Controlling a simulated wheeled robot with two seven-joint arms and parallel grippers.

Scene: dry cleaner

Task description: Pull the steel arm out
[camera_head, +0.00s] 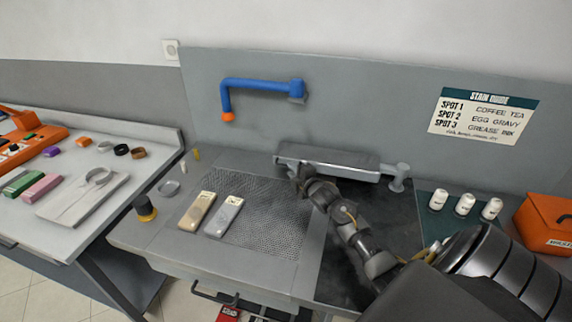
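The steel arm (345,166) is a long, pale grey, flat-topped piece near the back panel. It runs roughly left to right above the worktable, with a round post (399,177) at its right end. My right arm reaches in from the lower right. My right gripper (299,178) is at the left end of the steel arm, at its front edge. The fingers are small and dark here, so I cannot tell whether they are closed on it or only beside it. My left gripper is not in view.
A blue swivel spout with an orange tip (262,88) is on the back panel. White bottles (465,204) and an orange box (546,224) stand at right. A cluttered side table (110,165) is at left.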

